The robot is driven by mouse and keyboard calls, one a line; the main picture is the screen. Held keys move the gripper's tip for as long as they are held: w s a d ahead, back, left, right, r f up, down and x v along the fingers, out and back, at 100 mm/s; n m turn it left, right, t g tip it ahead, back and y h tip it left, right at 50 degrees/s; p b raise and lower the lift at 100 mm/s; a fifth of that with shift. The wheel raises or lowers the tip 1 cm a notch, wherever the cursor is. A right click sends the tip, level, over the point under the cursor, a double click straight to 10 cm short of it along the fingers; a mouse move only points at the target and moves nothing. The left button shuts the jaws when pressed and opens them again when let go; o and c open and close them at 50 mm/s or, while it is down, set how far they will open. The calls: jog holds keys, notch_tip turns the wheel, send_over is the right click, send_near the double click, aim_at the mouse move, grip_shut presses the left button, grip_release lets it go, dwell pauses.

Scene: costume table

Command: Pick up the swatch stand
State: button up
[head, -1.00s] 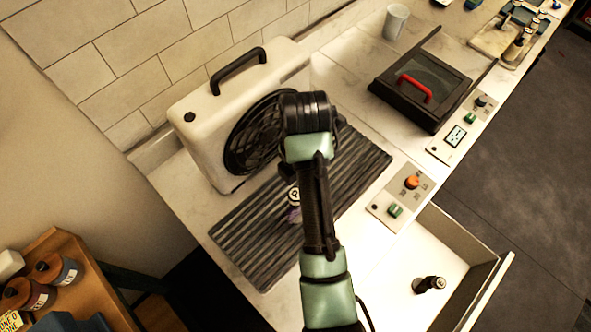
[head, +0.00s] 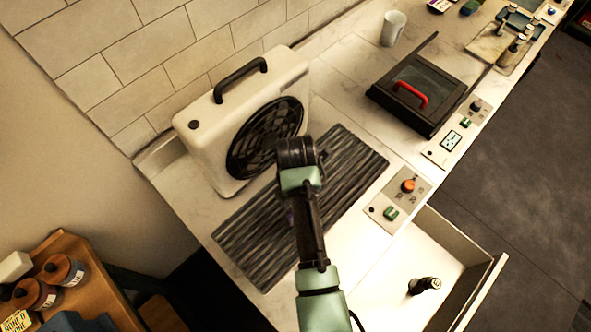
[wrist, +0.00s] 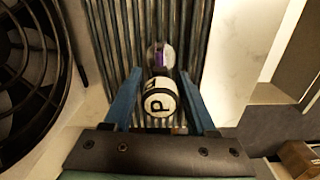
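A small upright item with a round white top marked P (wrist: 160,103) stands on the dark ribbed mat (wrist: 110,30); I take it to be the swatch stand. A clear part with purple (wrist: 160,56) shows just beyond its top. My gripper (wrist: 160,74) is open, with one blue finger on each side of the item. A gap shows between each finger and the item.
A white fan unit (head: 203,152) stands at the mat's back left, close to my gripper. An open drawer (head: 455,238) at the front right holds a small dark item (head: 425,285). A black lidded box (head: 415,95) and a white cup (head: 393,28) are farther back.

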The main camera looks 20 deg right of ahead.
grip_shut()
jog(key=shift+r, duration=0.1)
dwell(1.0)
